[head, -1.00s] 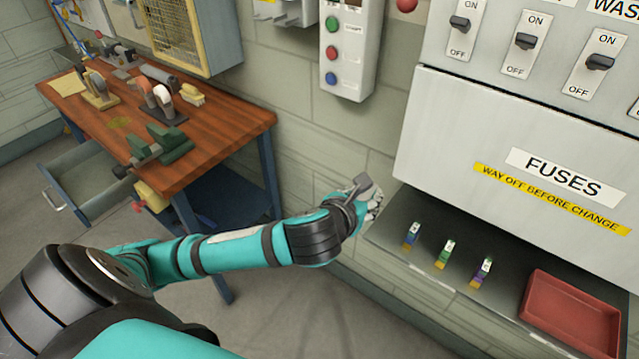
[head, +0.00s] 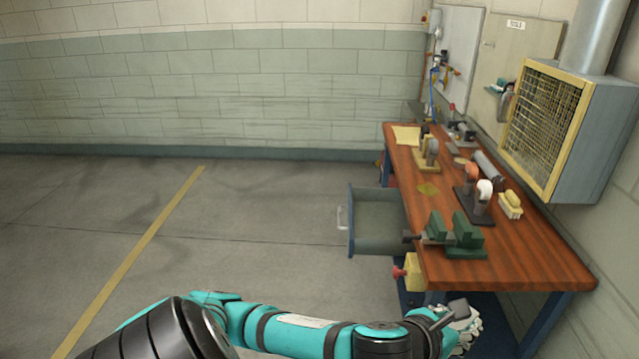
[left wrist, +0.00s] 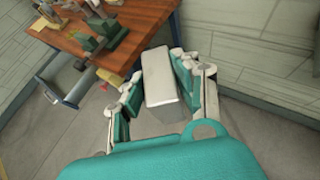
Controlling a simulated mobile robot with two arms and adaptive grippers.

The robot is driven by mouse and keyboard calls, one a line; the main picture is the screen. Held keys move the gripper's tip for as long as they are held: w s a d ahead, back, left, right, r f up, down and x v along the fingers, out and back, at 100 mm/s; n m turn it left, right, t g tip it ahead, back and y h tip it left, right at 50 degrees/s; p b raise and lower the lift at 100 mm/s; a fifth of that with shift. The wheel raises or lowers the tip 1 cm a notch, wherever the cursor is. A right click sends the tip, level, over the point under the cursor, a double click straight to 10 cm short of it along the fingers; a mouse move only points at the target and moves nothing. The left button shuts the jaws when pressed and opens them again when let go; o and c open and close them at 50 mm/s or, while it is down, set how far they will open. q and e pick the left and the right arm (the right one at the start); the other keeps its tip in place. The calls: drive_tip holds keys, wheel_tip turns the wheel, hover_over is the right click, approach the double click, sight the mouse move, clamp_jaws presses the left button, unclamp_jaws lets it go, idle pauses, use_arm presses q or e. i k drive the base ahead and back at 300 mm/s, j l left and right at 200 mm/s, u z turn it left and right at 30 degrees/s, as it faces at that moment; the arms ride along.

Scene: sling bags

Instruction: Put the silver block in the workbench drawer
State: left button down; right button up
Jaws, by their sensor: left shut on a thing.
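The silver block (left wrist: 163,77) is between the fingers of my left gripper (left wrist: 160,88), which is shut on it, in the left wrist view. The workbench drawer (head: 378,222) is pulled out on the bench's left side and looks empty inside. The drawer also shows in the left wrist view (left wrist: 62,88), left of the gripper and apart from it. My right gripper is not in view.
A green vise (head: 455,238) sits on the bench edge near the drawer. A yellow box with a red knob (head: 412,272) is below it. Other tools stand on the bench. A yellow mesh cabinet (head: 545,125) hangs above. The floor left of the drawer is clear.

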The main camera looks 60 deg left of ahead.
sight(385, 221)
drive_tip(key=i+j+u, duration=0.3)
drive_tip(key=i, duration=0.15)
drive_tip(key=i+j+u, duration=0.1)
drive_tip(key=i+u, duration=0.15)
drive_tip(key=i, duration=0.2)
drive_tip(key=i+j+u, duration=0.1)
drive_tip(key=i+u, duration=0.2)
drive_tip(key=i, duration=0.45)
